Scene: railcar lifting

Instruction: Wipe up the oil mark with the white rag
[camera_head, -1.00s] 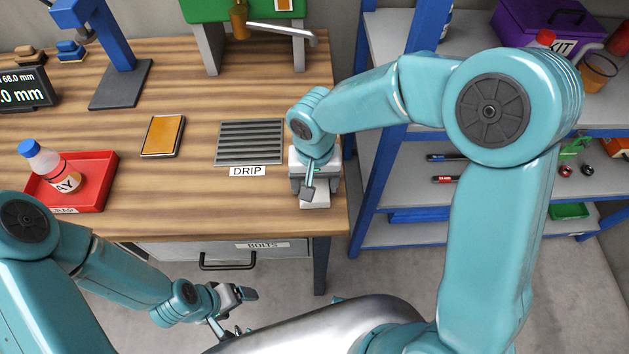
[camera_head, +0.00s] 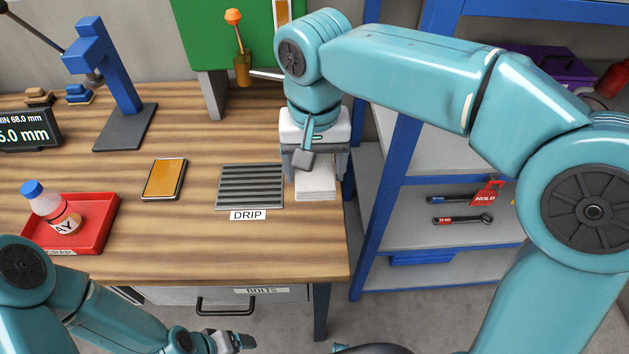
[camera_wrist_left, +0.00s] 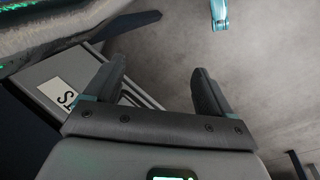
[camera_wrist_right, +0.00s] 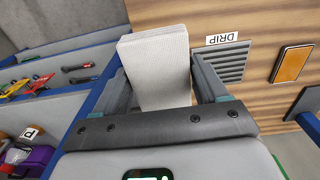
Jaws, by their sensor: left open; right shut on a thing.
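The white rag (camera_head: 316,184) is a folded, ribbed pad at the right end of the wooden bench, just right of the DRIP grate. My right gripper (camera_head: 316,168) is shut on it from behind and above. The right wrist view shows the rag (camera_wrist_right: 160,62) between the two fingers, covering part of the bench edge. I cannot tell whether the rag touches the bench top. No oil mark shows in any view. My left gripper (camera_wrist_left: 162,82) is open and empty, low in front of the bench drawer; the head view shows only part of it at the bottom edge.
Blue-framed shelves (camera_head: 385,190) stand at the right. The bench's front middle is clear.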

